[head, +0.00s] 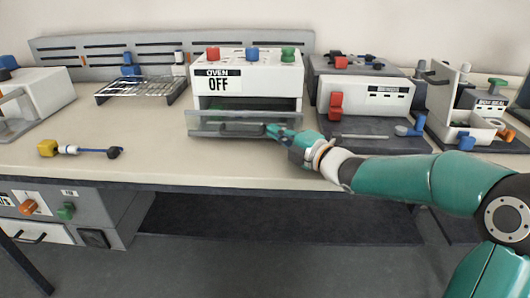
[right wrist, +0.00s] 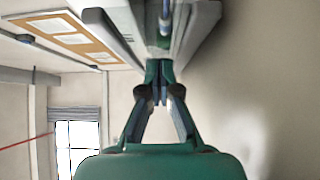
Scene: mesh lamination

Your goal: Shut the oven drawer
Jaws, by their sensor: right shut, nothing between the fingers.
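The oven (head: 247,72) is a white box labelled "OVEN OFF" in the head view, with red, blue and green knobs on top. Its drawer (head: 205,125) stands out from the oven's lower front, with a grey, glassy front panel and a dark bar handle (head: 240,128). My right gripper (head: 270,130) is shut and empty at the right part of the drawer front, by the handle's right end. I cannot tell whether it touches. The right wrist view shows the closed fingers (right wrist: 160,68) close below a grey and white body. My left gripper is not in view.
A yellow-ended tool (head: 48,148) lies on the bench to the left. A wire rack (head: 142,90) stands left of the oven, and a white unit with a red handle (head: 365,100) stands to its right.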

